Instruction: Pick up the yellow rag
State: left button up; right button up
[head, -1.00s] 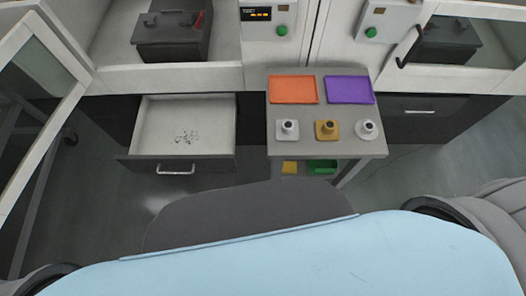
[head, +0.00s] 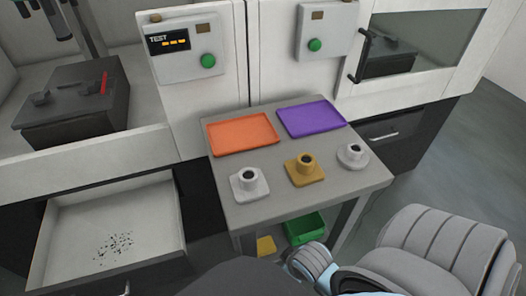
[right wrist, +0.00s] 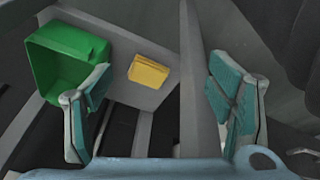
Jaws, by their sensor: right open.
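The yellow rag (head: 265,245) lies on the lower shelf of the small grey table, partly hidden in the head view. In the right wrist view the rag (right wrist: 148,72) is a flat, folded yellow block lying between my fingers in the picture, beyond the fingertips. My right gripper (right wrist: 160,80) is open and empty, apart from the rag. My left gripper is not in view.
A green bin (head: 305,228) stands beside the rag; it also shows in the right wrist view (right wrist: 60,62), behind the left finger. The table (head: 235,215) above holds an orange tray (head: 243,134), a purple tray (head: 311,118) and three fittings. An open drawer (head: 110,232) juts out at left.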

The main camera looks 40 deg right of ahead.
notch_tip(320, 180, down, 3)
jog(key=w+n+y+b, duration=0.1)
jog(key=w+n+b, duration=0.1)
jog(key=n+b, duration=0.15)
pick_arm(q)
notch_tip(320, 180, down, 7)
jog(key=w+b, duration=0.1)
jog(key=b, duration=0.1)
pick_arm(e)
jog(key=n+g+y, duration=0.2)
jog(key=n+y, duration=0.2)
jog(key=n, duration=0.5)
send_near(262, 245)
jog(key=b+x, duration=0.5)
jog(key=x, duration=0.3)
jog(key=shift+w+a+f, duration=0.1)
jog(key=shift+a+f, duration=0.05)
jog(key=shift+f, duration=0.25)
jog(key=shift+a+f, duration=0.1)
jog(key=shift+f, duration=0.1)
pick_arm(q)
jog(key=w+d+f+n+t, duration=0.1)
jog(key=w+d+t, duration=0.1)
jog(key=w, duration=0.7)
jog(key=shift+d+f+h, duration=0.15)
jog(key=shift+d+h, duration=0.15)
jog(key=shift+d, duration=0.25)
pick_arm(e)
jog(key=shift+r, duration=0.1)
